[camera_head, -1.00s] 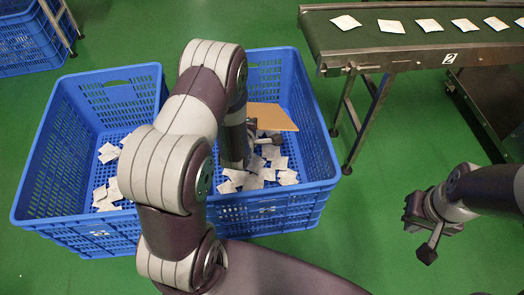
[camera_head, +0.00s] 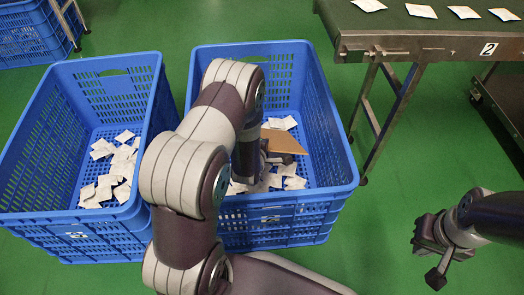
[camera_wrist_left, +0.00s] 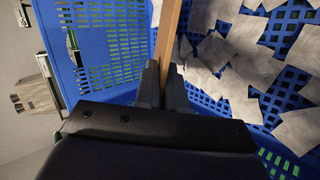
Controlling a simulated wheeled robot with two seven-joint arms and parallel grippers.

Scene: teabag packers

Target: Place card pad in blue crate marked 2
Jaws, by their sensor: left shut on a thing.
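My left gripper (camera_head: 262,165) reaches down inside the right-hand blue crate (camera_head: 318,207), whose front label reads 2. It is shut on the card pad (camera_head: 288,145), a thin tan sheet, near the white teabag packets. My arm hides much of the gripper in the head view. In the left wrist view the fingers (camera_wrist_left: 163,80) pinch the pad (camera_wrist_left: 168,28), seen edge-on, with packets and the crate's blue mesh beyond. I cannot tell whether the pad touches the packets. My right gripper (camera_head: 432,245) is over the floor at the right; its jaw opening is unclear.
Another blue crate (camera_head: 30,200) with packets stands close on the left. A conveyor (camera_head: 430,42) marked 2 carries several packets at the upper right. More blue crates (camera_head: 28,38) stand at the far left. Green floor is free at the lower right.

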